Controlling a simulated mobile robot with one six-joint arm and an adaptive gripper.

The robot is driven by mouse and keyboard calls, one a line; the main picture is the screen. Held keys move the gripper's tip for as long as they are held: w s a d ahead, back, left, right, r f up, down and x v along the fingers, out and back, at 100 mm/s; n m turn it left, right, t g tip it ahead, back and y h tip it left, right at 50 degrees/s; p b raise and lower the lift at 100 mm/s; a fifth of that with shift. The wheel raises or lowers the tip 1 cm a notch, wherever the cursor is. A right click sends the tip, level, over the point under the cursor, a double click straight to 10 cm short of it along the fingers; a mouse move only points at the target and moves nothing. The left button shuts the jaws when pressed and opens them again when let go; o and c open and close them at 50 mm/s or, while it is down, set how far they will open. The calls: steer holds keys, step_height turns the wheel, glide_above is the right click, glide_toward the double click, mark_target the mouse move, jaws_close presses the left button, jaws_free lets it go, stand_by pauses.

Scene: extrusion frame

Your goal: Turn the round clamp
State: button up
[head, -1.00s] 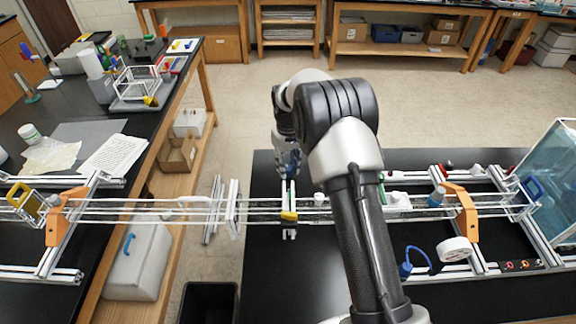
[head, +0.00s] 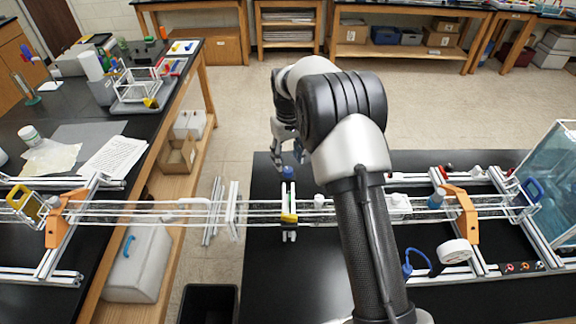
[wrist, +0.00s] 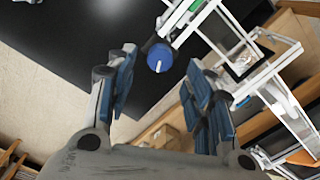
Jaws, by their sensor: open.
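A blue round knob, which I take for the round clamp (wrist: 159,57), sits at the end of a white-and-green part of the frame in the wrist view. In the head view the round clamp (head: 288,172) shows small and blue at the far end of a short upright with a yellow band. My gripper (wrist: 160,66) is open, its blue-padded fingers on either side of the knob's line of sight with nothing between them that I can see held. In the head view my gripper (head: 286,136) is just beyond the knob, partly hidden by my arm.
Long clear rods (head: 150,206) run across the gap between two black benches. An orange bracket (head: 461,214) stands on the right bench, with a blue glass tank (head: 559,185) at its far right. The bare black bench top (head: 285,285) in front is clear.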

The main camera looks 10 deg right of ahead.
mark_target(288, 169)
step_height(288, 169, up, 7)
stand_by(0.3)
stand_by(0.4)
